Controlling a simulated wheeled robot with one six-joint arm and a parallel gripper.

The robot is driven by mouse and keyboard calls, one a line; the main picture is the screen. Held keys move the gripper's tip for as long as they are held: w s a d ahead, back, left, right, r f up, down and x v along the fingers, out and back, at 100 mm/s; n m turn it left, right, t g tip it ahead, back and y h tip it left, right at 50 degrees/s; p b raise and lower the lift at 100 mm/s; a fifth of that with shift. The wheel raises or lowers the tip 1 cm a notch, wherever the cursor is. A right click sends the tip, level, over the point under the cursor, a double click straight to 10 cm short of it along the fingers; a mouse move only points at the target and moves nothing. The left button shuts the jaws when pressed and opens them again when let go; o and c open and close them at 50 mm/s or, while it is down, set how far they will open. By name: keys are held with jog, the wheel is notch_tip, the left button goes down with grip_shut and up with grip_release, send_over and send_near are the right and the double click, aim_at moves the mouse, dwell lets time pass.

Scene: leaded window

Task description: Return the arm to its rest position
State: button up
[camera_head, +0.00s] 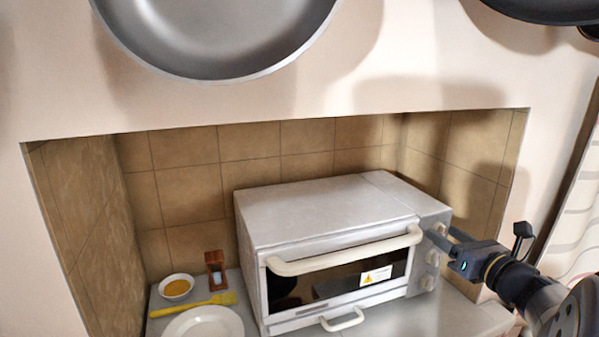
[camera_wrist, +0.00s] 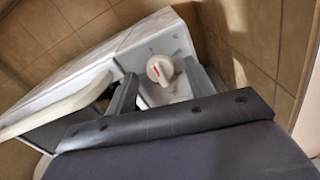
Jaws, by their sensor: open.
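My gripper (camera_head: 447,238) is at the right front of a white toaster oven (camera_head: 325,212), beside its column of knobs. The wrist view shows the two dark fingers (camera_wrist: 157,88) apart, with a white knob (camera_wrist: 160,69) bearing a red mark seen between them. I cannot tell whether the fingers touch the knob. The oven door is shut, with a cream handle (camera_head: 345,252) across its top. My arm reaches in from the lower right.
The oven stands in a tiled alcove (camera_head: 190,195). At left on the counter are a white plate (camera_head: 204,325), a yellow spatula (camera_head: 194,305), a small bowl (camera_head: 176,287) and a wooden sand timer (camera_head: 215,270). Pans (camera_head: 215,35) hang above. Open room lies right of the alcove.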

jog(key=shift+r+m+p, duration=0.15)
jog(key=shift+m+p, duration=0.8)
jog(key=shift+m, duration=0.25)
jog(key=shift+m+p, duration=0.3)
jog(key=shift+m, duration=0.1)
jog(key=shift+f, duration=0.2)
